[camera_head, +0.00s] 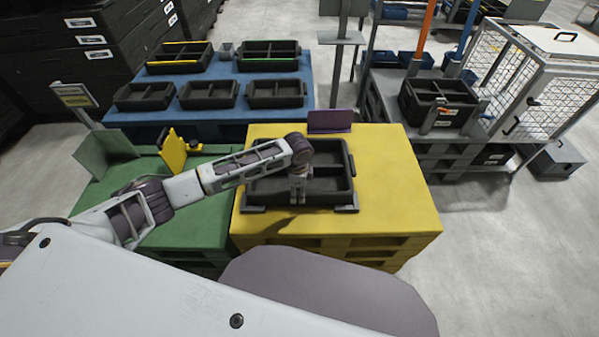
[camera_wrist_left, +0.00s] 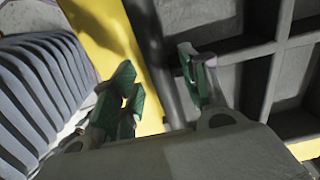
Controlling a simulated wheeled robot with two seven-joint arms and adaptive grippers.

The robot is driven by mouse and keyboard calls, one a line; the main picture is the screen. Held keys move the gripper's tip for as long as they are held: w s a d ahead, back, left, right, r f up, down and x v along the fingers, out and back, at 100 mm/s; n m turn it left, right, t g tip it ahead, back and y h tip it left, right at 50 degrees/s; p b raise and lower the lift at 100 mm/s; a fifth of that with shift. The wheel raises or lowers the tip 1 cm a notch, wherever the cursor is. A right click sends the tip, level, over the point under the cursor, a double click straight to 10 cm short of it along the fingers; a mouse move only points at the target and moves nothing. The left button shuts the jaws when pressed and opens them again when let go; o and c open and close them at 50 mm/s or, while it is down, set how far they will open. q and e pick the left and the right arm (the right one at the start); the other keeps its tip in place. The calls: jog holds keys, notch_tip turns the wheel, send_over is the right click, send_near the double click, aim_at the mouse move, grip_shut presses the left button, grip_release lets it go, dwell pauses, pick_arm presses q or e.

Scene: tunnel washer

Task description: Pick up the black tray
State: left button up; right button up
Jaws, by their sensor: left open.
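The black tray (camera_head: 330,198) lies flat on the yellow pallet (camera_head: 400,195), with open compartments split by dividers. My left gripper (camera_head: 298,192) points down at the tray's near side, and my forearm covers part of the tray's left. In the left wrist view, the gripper (camera_wrist_left: 158,68) is open. One green-padded finger is over the yellow surface outside the tray, and the other is on the compartment side. The tray's wall (camera_wrist_left: 163,70) shows between them. I cannot tell whether either finger touches it. My right gripper is not in view.
A green pallet (camera_head: 185,225) stands left of the yellow one. Behind, a blue pallet (camera_head: 215,120) bears several similar black trays. A purple plate (camera_head: 330,121) stands upright behind the tray. A wire cage (camera_head: 560,100) stands at the right. Floor is clear at the lower right.

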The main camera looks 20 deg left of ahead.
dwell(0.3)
pick_arm(q)
jog(key=shift+f+p, duration=0.15)
jog(key=shift+p, duration=0.15)
jog(key=shift+c, duration=0.2)
grip_shut()
